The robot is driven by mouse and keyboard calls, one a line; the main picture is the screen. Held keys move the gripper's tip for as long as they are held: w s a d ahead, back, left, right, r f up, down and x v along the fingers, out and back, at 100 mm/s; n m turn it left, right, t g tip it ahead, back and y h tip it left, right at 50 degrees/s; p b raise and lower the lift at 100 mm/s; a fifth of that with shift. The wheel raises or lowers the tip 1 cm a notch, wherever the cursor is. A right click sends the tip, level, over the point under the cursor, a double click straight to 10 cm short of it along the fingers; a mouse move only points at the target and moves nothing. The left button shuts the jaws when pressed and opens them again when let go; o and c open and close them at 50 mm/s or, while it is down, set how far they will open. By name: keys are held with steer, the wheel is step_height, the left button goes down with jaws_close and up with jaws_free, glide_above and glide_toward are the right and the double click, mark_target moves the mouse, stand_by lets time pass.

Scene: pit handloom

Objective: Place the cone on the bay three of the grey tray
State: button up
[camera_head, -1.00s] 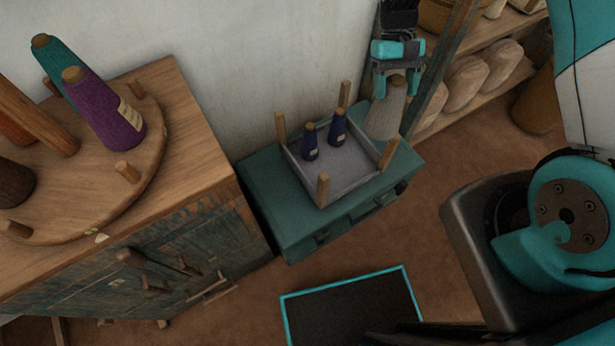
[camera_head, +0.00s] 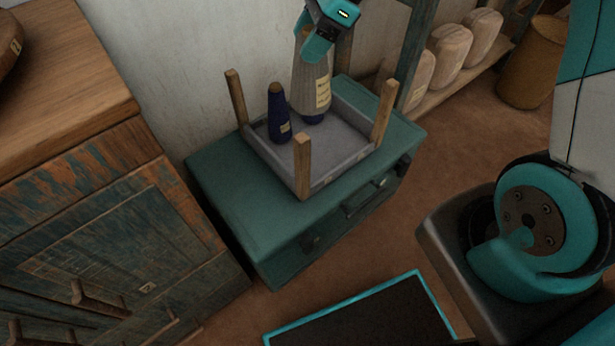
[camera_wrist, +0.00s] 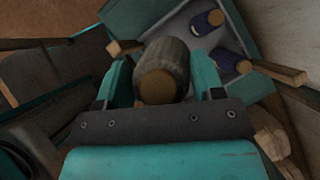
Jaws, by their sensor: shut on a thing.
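The grey cone (camera_head: 311,84) with a pale label is upright in my gripper (camera_head: 322,38), over the back of the grey tray (camera_head: 352,170). In the wrist view the cone (camera_wrist: 168,58) sits between both fingers of my gripper (camera_wrist: 164,78), its brown top facing the camera. I cannot tell whether its base touches the tray. A small dark blue cone (camera_head: 278,116) stands in the tray on the left. The second is mostly hidden behind the grey cone in the head view; the wrist view shows both, this one (camera_wrist: 207,21) and this one (camera_wrist: 230,62).
Wooden posts, such as the front one (camera_head: 302,165), rise at the tray's corners. The tray stands on a teal cabinet (camera_head: 245,215) beside the wall. A worn wooden cabinet (camera_head: 95,190) is at left, and a shelf of pale wrapped bundles (camera_head: 449,54) at back right.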

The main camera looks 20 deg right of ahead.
step_height(320, 180, down, 20)
steer(key=m+b, duration=0.1)
steer(key=b, duration=0.6)
steer(key=shift+a+f+t, duration=0.2)
steer(key=shift+a+t, duration=0.1)
steer(key=shift+f, duration=0.1)
steer(key=o, duration=1.3)
